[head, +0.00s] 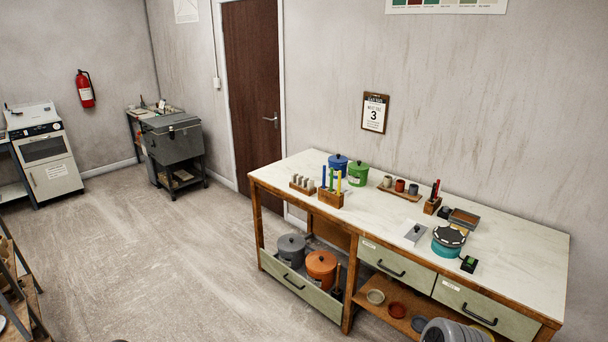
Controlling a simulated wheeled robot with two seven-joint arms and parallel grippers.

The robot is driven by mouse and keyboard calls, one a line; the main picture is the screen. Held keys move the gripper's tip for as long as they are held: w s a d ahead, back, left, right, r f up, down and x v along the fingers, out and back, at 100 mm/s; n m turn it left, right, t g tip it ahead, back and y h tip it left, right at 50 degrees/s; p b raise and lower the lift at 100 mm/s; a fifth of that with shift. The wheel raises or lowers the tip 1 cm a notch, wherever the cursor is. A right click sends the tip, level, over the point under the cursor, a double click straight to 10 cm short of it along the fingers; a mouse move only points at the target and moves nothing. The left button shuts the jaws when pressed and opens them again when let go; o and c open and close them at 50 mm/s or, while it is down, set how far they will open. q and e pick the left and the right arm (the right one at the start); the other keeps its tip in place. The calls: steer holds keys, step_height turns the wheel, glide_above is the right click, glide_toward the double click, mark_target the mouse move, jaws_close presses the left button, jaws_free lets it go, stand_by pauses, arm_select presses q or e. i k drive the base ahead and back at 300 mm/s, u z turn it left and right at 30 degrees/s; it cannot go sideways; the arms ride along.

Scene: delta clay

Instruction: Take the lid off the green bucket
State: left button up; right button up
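The green bucket (358,176) stands upright on the workbench, near its back edge, in the head view. Its green lid (359,166) sits on top, with a small knob. A blue bucket (338,164) with a lid stands close beside it on the left. Coloured upright sticks in a wooden block stand in front of the two buckets.
The workbench (505,255) also holds a wooden stick block (331,199), a tray of small cups (399,191) and a teal round item (448,246). Grey (291,250) and orange (320,270) lidded buckets stand in an open drawer below. The floor at left is clear.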

mark_target(358, 165)
steer(key=u, duration=0.45)
steer(key=i, duration=1.35)
steer(key=z, duration=0.35)
steer(key=i, duration=1.45)
steer(key=z, duration=1.05)
